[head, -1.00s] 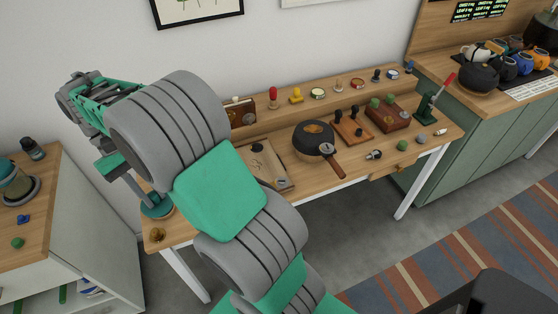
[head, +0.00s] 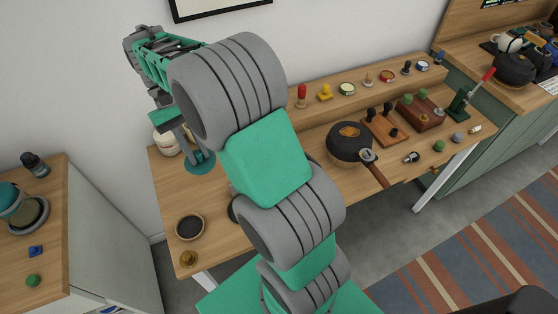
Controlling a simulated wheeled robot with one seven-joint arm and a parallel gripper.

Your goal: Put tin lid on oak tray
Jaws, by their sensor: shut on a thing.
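My gripper (head: 192,148) is at the left of the workbench, pointing down, and partly hidden by its own wrist. It is shut on a round teal piece, which I take to be the tin lid (head: 201,168). The lid appears held over the left part of the bench; how far above it I cannot tell. The pale wooden tray that showed mid-bench earlier, likely the oak tray, is now hidden behind my arm.
A dark round dish (head: 189,227) and a brass piece (head: 189,258) sit at the bench's near left. A cream canister (head: 166,138) stands behind the gripper. A dark pan (head: 349,142), a brown board (head: 385,128) and a reddish box (head: 424,113) fill the right side.

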